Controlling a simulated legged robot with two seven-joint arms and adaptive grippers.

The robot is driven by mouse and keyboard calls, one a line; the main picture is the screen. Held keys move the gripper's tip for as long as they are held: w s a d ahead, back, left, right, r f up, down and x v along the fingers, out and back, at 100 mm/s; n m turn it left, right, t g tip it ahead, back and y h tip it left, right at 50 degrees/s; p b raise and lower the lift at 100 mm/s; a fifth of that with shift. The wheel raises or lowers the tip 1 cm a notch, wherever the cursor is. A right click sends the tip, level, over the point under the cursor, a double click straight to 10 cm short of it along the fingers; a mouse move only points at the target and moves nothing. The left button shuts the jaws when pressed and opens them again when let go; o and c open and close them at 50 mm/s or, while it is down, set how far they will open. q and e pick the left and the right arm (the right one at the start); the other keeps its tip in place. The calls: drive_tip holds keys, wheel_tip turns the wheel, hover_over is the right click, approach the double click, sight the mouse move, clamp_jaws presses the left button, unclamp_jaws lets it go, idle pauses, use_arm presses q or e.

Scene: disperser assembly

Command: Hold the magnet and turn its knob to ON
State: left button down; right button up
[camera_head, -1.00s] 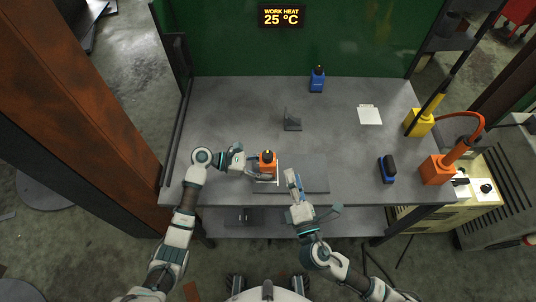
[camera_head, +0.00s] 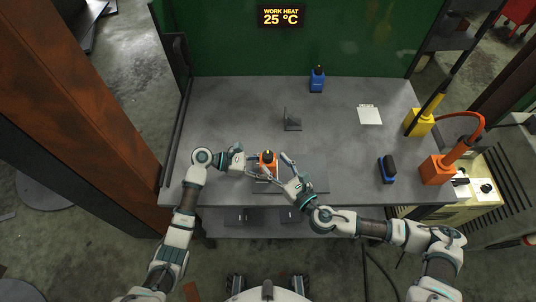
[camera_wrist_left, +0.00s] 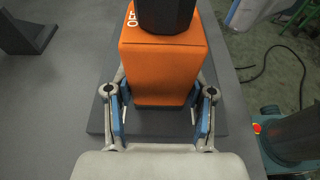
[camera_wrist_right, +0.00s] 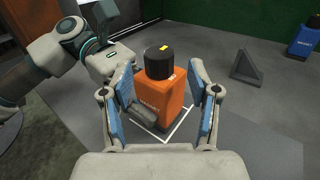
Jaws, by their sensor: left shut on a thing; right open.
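The magnet (camera_head: 268,166) is an orange block with a black knob (camera_head: 268,155) on top. It stands upright on a dark plate (camera_head: 310,180) near the table's front edge. In the left wrist view the orange body (camera_wrist_left: 162,62) sits between my left gripper's (camera_wrist_left: 160,118) blue pads, which are shut on it from the left side. My right gripper (camera_head: 272,166) is open, just right of the magnet. In the right wrist view the magnet (camera_wrist_right: 163,100) and knob (camera_wrist_right: 159,62), with a yellow mark on top, show between and beyond the open right fingers (camera_wrist_right: 160,105).
A white outline (camera_wrist_right: 182,128) surrounds the magnet's base. A grey angled bracket (camera_head: 292,120) stands behind it. Yellow (camera_head: 419,123) and orange (camera_head: 437,169) holders line the right edge.

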sight(272, 160)
drive_tip(key=shift+x, duration=2.2)
clamp_jaws()
